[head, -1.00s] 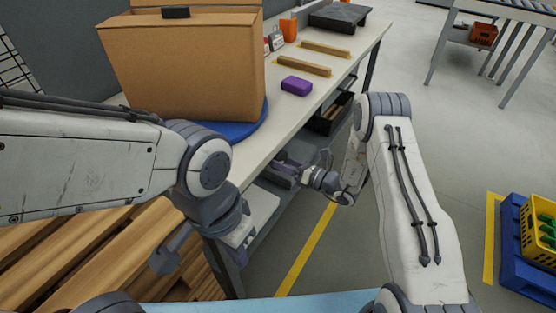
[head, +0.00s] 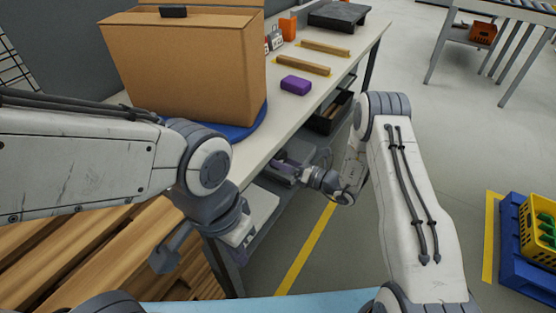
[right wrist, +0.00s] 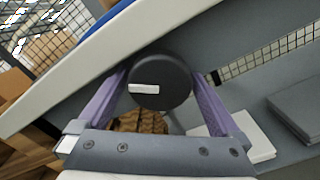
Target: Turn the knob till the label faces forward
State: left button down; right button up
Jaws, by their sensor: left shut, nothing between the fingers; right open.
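A dark round knob (right wrist: 160,82) with a white mark on its face shows in the right wrist view, under the bench edge. My right gripper (right wrist: 155,92) is open, with one purple finger on each side of the knob; whether they touch it I cannot tell. In the head view this gripper (head: 284,163) is at the bench's front side. A brown carton (head: 190,75) stands on a blue turntable (head: 248,128). I see no label on its visible faces. My left gripper (head: 246,238) is shut and empty, low in front of the bench and partly hidden by its wrist.
On the bench (head: 262,150) are a purple block (head: 296,86), two wooden bars (head: 303,65), small bottles and a dark plate (head: 338,16). A black bin (head: 330,113) sits below the top. Wooden slats (head: 95,245) lie at lower left. The floor at right is mostly open.

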jog(key=v, duration=1)
jog(key=shift+d+b, duration=0.2)
jog(key=shift+b, duration=0.15)
jog(key=shift+s, duration=0.1)
